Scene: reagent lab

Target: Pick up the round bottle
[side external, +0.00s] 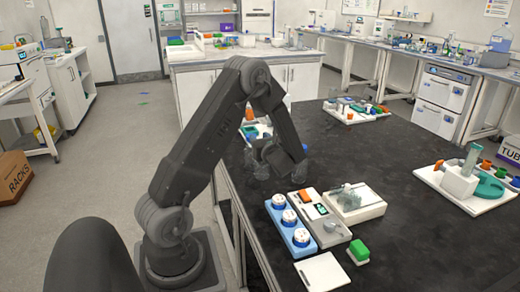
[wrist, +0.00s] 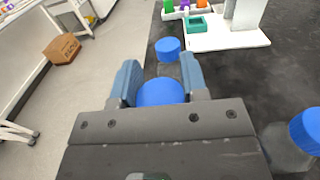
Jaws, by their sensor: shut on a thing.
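My gripper (wrist: 160,82) points down at the left edge of the dark bench. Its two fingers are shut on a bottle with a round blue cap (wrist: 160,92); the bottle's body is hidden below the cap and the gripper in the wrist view. A second blue-capped bottle (wrist: 168,48) stands just beyond the fingertips. A third, clear with a blue cap (wrist: 304,130), stands at the right edge of the wrist view. In the side view, my gripper (side external: 278,163) is among clear glass bottles, partly hidden by it. I cannot tell which bottle is the round one.
A white tray (wrist: 225,42) with coloured blocks lies beyond the bottles. In the side view, a blue rack with white-topped jars (side external: 275,212), a grey device (side external: 328,232) and a green-topped block (side external: 358,250) stand in front.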

